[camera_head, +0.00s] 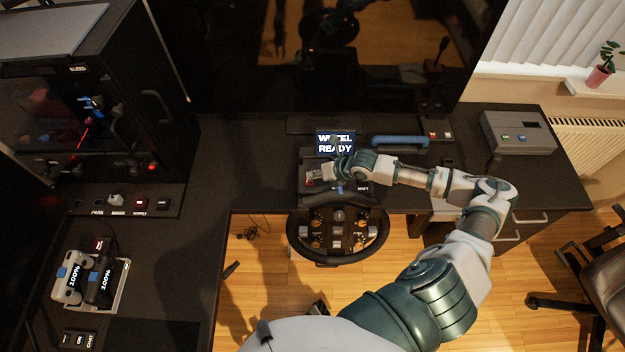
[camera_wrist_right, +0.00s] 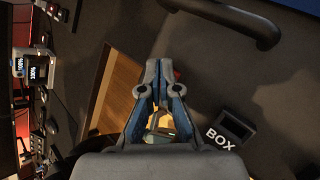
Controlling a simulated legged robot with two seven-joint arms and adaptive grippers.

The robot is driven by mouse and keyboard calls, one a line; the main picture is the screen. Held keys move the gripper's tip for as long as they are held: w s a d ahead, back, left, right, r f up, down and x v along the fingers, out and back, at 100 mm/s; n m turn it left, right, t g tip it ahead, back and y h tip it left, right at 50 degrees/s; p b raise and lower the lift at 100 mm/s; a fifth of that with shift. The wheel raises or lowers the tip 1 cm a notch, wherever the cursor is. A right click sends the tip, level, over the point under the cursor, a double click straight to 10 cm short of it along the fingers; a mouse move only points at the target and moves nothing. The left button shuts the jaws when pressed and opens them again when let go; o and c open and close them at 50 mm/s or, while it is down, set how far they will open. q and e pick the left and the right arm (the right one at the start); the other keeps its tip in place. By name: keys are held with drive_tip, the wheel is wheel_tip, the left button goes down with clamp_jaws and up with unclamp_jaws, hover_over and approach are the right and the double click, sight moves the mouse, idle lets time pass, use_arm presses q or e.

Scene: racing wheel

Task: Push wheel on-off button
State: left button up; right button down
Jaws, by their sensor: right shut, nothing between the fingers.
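The black racing wheel (camera_head: 337,252) hangs at the front edge of the desk, on its dark base. A small screen (camera_head: 335,143) behind the base reads "WHEEL READY". My right gripper (camera_head: 314,175) is over the left part of the base, above and behind the wheel rim. A small red spot shows at its tip; whether this is the on-off button, and whether I touch it, I cannot tell. In the right wrist view the right gripper (camera_wrist_right: 160,66) is shut and empty, with a bit of red just beyond its fingertips. My left gripper is not in view.
A blue-grey bar handle (camera_head: 399,142) lies right of the screen. A grey box (camera_head: 517,132) stands on the desk at the right. A tray (camera_head: 118,300) with two battery-like units is at the left. A large dark monitor (camera_head: 230,60) fills the back.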

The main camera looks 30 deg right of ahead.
drive_tip(key=shift+a, duration=1.1)
drive_tip(key=shift+d, duration=0.15)
drive_tip(key=shift+d+f, duration=0.25)
drive_tip(key=shift+d, duration=0.1)
drive_tip(key=shift+a+r+p, duration=0.2)
drive_tip(key=shift+r+p, duration=0.45)
drive_tip(key=shift+r, duration=0.05)
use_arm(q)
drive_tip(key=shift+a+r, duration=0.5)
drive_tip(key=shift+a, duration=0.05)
use_arm(e)
drive_tip(key=shift+f, duration=0.1)
